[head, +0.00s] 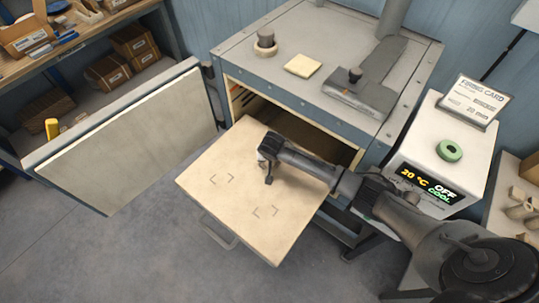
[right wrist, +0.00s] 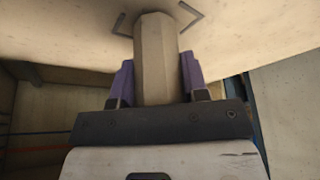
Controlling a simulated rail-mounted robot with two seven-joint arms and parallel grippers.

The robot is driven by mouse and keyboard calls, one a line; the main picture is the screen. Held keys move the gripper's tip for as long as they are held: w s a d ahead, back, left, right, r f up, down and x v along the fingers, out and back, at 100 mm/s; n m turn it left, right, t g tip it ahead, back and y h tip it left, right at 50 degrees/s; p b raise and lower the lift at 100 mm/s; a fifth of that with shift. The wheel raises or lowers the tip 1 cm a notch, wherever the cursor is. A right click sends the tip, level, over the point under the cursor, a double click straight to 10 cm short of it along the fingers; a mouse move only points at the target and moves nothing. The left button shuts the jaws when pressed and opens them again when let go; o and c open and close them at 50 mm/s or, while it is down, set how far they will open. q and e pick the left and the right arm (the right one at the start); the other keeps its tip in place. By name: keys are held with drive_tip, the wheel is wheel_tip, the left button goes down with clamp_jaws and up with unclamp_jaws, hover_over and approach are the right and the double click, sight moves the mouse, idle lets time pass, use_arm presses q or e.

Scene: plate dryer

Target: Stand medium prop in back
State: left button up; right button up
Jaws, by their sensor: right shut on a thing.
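The prop (right wrist: 156,60) is a pale beige, many-sided post in the right wrist view. My right gripper (right wrist: 158,82) is shut on it, with purple finger pads on both sides. The post's far end meets the pale shelf surface between dark corner marks; whether it touches is hard to tell. In the head view my right gripper (head: 267,165) is over the back part of the pulled-out shelf (head: 235,205), and the arm hides the post there. Two bracket-marked spots in front on the shelf are bare. My left gripper is not in view.
The kiln (head: 320,60) stands behind the shelf, its door (head: 130,140) swung open at the left. A control box (head: 440,150) reads 20 °C, OFF, COOL and carries a green ring (head: 449,150) and a firing card (head: 474,102). The front of the shelf is clear.

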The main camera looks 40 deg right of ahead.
drive_tip(key=shift+f, duration=0.1)
drive_tip(key=o, duration=1)
